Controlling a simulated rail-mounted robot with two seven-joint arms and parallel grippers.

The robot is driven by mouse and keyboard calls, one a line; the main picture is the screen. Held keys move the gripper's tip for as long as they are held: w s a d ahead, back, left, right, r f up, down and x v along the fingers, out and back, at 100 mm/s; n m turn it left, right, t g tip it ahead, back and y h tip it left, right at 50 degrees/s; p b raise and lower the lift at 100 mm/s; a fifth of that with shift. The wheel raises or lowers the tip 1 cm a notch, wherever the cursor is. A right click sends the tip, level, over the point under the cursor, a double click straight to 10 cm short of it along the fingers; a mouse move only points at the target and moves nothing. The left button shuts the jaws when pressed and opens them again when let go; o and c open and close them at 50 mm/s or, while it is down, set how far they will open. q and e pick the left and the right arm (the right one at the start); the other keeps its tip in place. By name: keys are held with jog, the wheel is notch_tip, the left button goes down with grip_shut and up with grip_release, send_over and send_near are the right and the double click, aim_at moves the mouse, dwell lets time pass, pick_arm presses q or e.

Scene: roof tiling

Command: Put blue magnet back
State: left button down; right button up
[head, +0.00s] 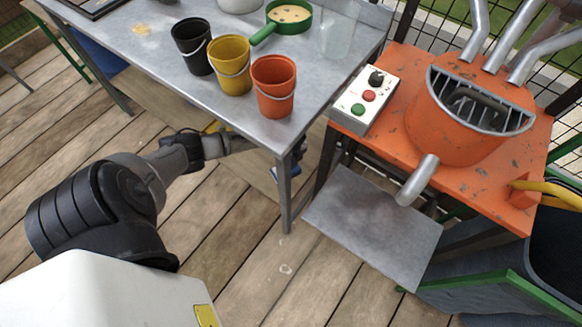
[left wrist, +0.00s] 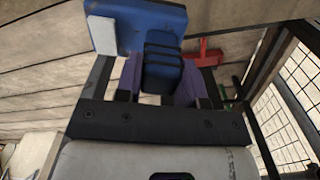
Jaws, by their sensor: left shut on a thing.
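The blue magnet shows in the left wrist view as a wide blue plate (left wrist: 140,25) with a narrower, dark-banded blue part below it. My left gripper (left wrist: 162,88) is shut on that banded part, with a purple finger on each side. A pale block (left wrist: 102,33) is at the plate's left edge. In the head view my left arm reaches under the metal table; its gripper is mostly hidden by the tabletop and leg. A small blue patch (head: 274,174) beside the table leg may be the magnet. My right gripper is not in view.
The metal table (head: 140,60) carries a black bucket (head: 191,48), yellow bucket (head: 230,66), orange bucket (head: 273,88) and green pan (head: 288,17). An orange machine (head: 465,120) with a button box (head: 364,98) stands right. A red object (left wrist: 203,53) lies beyond the gripper.

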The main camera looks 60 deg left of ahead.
aim_at(296, 170)
pick_arm(q)
notch_tip(296, 170, down, 2)
jog(key=shift+f+b, duration=0.25)
jog(key=shift+b, duration=0.2)
notch_tip(296, 170, down, 2)
jog(key=shift+w+f+b, duration=0.1)
jog(key=shift+b, duration=0.65)
jog(key=shift+f, duration=0.35)
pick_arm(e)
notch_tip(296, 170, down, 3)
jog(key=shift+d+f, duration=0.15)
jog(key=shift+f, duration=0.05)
pick_arm(q)
jog(key=shift+f, duration=0.1)
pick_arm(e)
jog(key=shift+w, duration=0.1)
pick_arm(q)
jog(key=c, duration=0.7)
grip_release()
jog(key=shift+c, duration=0.2)
